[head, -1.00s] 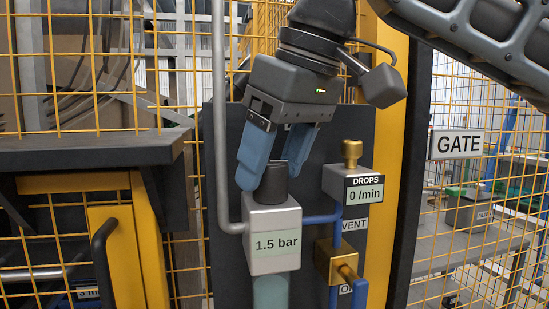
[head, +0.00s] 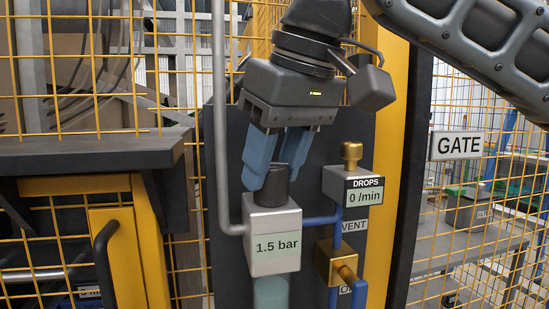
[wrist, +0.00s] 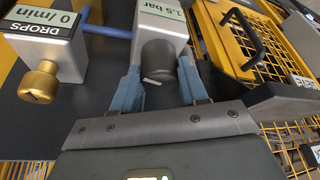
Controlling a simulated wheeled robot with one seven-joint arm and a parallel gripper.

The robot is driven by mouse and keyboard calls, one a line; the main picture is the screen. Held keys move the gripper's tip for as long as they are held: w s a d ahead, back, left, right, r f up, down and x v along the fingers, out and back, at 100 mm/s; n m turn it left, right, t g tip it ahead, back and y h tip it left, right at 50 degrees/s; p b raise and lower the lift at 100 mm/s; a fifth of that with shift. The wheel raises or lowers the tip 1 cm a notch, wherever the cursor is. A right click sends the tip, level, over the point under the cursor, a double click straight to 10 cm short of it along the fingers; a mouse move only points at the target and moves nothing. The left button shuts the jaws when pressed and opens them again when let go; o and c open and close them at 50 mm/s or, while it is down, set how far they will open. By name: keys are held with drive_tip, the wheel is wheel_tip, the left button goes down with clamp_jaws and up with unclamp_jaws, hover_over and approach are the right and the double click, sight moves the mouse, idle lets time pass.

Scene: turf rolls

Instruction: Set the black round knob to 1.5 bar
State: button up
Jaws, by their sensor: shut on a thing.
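The black round knob (head: 273,186) stands on top of the grey regulator block (head: 288,262), whose display reads 1.5 bar. In the head view my gripper (head: 270,180) comes down from above with its blue fingers on either side of the knob, shut on it. In the wrist view the knob (wrist: 158,62) sits between the two fingers (wrist: 158,85), with a light mark on its end face. The block's display (wrist: 160,10) shows partly at the top edge there.
To the right are a brass knob (head: 351,153) on the drops unit reading 0 /min and a brass vent valve (head: 337,264). A grey pipe (head: 219,130) runs close on the left. A dark shelf (head: 90,153) juts out further left.

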drive_tip(key=o, duration=1.1)
drive_tip(key=shift+c, duration=0.2)
drive_tip(key=v, duration=0.7)
drive_tip(key=shift+r, duration=0.35)
drive_tip(key=shift+s+d, duration=0.1)
drive_tip(key=shift+s, duration=0.05)
